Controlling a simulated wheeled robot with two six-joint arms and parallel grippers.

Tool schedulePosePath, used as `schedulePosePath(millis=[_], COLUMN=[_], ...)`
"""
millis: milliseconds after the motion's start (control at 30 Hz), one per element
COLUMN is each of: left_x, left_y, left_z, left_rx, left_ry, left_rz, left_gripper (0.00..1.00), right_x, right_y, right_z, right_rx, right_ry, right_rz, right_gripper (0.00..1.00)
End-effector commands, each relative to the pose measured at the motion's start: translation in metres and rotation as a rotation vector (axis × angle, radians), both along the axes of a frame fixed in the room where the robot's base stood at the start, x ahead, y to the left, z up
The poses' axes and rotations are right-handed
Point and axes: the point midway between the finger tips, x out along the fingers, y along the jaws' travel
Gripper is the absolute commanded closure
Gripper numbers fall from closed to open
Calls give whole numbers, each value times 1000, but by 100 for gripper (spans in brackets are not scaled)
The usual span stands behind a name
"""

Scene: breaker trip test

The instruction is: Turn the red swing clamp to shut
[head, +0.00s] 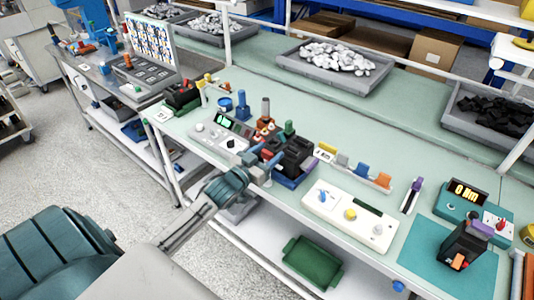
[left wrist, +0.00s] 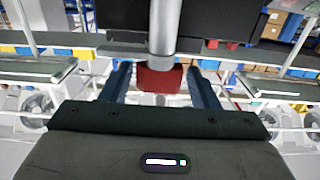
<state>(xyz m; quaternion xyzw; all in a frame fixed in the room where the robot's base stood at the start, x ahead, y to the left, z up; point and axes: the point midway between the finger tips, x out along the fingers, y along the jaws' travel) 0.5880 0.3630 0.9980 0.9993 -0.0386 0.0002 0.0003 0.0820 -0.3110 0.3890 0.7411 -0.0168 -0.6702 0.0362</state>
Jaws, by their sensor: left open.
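In the left wrist view a red block (left wrist: 157,79), seemingly part of the red swing clamp, sits at the lower end of a grey cylinder (left wrist: 162,28). My left gripper (left wrist: 160,88) is open, with one blue finger on each side of the red block and gaps between. In the head view my left gripper (head: 268,158) is at the bench's front edge, beside a black fixture (head: 293,154). The gripper and fixture hide most of the clamp there, so its swing angle cannot be told. My right gripper is out of view.
A grey control panel (head: 222,136) stands left of the fixture. A white box with knobs (head: 348,216) stands to its right, and a teal mat (head: 452,262) lies farther right. A green bin (head: 312,262) is on the lower shelf. The bench behind the fixture is mostly clear.

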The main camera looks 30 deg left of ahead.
Motion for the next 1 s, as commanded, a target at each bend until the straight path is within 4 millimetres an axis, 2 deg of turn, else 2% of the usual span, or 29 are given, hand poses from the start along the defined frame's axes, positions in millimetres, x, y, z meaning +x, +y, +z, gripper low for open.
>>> schedulePosePath(millis=[67,200,267,667,1000], left_x=[0,0,0,0,0], left_y=[0,0,0,0,0], left_z=[0,0,0,0,0], left_rx=[0,0,1,3,2], left_ry=[0,0,0,-2,-3], left_rz=[0,0,0,19,113], left_gripper=[47,75,85,85,85], right_x=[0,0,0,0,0], right_y=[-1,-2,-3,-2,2], right_z=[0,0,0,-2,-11], right_rx=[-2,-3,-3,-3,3], right_ry=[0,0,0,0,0], right_rz=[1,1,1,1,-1], right_gripper=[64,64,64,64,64])
